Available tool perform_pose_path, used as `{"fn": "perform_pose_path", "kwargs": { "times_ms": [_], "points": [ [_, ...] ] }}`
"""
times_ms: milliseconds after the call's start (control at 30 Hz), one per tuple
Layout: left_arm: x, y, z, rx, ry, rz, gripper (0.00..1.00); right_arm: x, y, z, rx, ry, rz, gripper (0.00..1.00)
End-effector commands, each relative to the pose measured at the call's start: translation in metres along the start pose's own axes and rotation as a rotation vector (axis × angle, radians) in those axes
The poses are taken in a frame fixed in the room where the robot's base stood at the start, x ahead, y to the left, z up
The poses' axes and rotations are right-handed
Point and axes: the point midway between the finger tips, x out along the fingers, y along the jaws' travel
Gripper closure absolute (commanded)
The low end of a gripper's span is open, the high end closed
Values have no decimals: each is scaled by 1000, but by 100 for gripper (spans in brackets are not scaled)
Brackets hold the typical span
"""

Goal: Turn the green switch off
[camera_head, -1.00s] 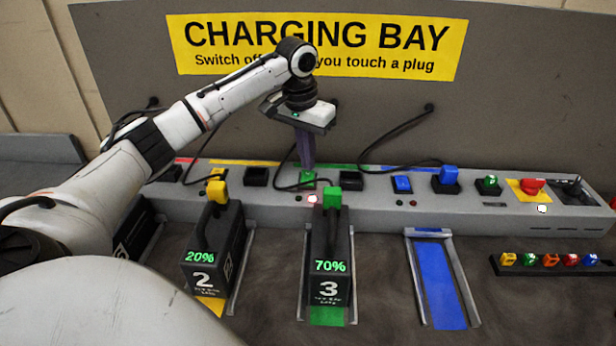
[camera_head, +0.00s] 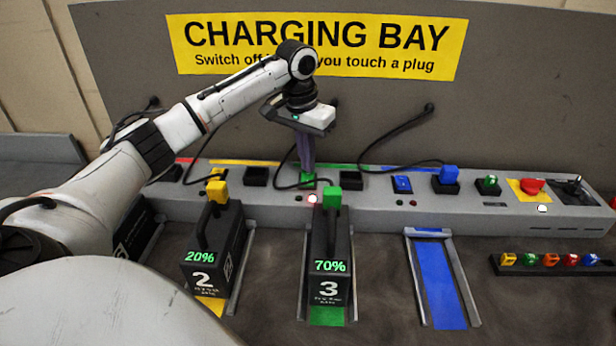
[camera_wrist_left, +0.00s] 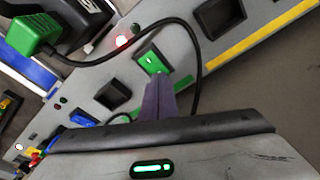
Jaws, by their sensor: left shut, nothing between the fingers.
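The green switch (camera_head: 308,179) sits on the grey charging rail, behind battery 3; it also shows in the left wrist view (camera_wrist_left: 148,62). My left gripper (camera_head: 307,172) is shut and empty, pointing down with its fingertips at the green switch and partly covering it. In the left wrist view the fingertips (camera_wrist_left: 158,78) are at the switch's near end; I cannot tell whether they touch it. A red light (camera_head: 312,199) is lit in front of the switch. My right gripper is not in view.
Battery 3 (camera_head: 330,245) with a green plug (camera_head: 332,196) and battery 2 (camera_head: 214,245) with a yellow plug stand in front of the rail. A black cable (camera_wrist_left: 197,70) loops beside the fingers. The blue bay (camera_head: 440,285) is empty. A blue switch (camera_head: 402,184) is further right.

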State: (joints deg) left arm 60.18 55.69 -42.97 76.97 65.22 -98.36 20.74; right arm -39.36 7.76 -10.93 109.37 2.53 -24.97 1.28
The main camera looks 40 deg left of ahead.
Motion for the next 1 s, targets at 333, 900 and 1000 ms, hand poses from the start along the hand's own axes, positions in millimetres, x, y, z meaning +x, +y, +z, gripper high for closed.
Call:
{"fn": "perform_pose_path", "kwargs": {
  "times_ms": [333,900,1000],
  "points": [
    [6,0,1,0,-1,0,100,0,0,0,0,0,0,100],
    [-11,1,-2,0,0,1,100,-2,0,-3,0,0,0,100],
    [-18,1,-3,0,0,1,100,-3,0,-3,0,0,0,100]
  ]
}}
